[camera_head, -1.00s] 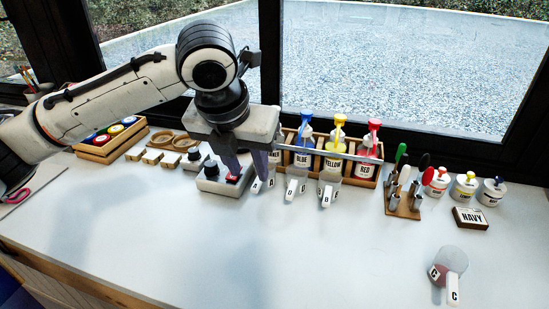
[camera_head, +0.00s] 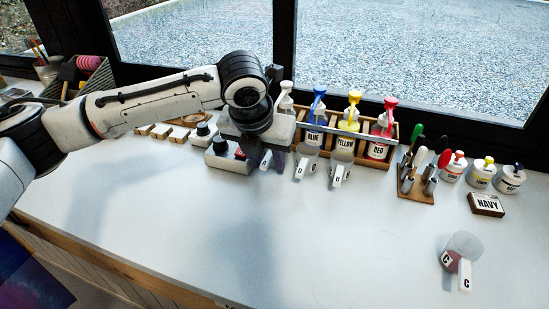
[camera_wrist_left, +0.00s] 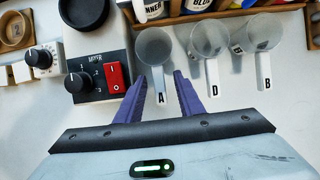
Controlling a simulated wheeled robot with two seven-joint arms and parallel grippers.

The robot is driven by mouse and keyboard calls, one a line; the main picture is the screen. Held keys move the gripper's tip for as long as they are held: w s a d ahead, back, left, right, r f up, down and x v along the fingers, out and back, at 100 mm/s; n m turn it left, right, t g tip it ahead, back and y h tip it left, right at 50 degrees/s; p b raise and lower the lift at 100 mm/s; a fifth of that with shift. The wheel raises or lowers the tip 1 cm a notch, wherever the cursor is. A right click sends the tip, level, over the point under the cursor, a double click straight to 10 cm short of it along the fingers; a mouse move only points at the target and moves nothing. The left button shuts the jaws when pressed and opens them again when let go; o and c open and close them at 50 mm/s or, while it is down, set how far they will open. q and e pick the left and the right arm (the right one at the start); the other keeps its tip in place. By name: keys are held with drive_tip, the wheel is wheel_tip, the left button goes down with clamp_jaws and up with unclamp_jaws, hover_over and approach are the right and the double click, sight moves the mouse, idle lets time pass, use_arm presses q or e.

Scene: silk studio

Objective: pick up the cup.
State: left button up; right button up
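Several clear cups with white lettered handles stand in a row before the bottle rack. In the left wrist view, cup A (camera_wrist_left: 154,47) has its handle between the finger tips of my left gripper (camera_wrist_left: 158,88). Cup D (camera_wrist_left: 210,38) and cup B (camera_wrist_left: 262,35) stand to its right. My left gripper is open, with its purple fingers apart and pointing at cup A; contact cannot be told. In the head view the left gripper (camera_head: 262,158) partly hides cup A. My right gripper is out of view.
A mixer box with a red switch (camera_wrist_left: 117,77) sits just left of cup A. A wooden rack (camera_head: 408,140) holds labelled bottles behind the cups. The front table (camera_head: 330,240) is clear.

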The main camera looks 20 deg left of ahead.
use_arm(q)
clamp_jaws()
drive_tip(key=shift+r, duration=0.1)
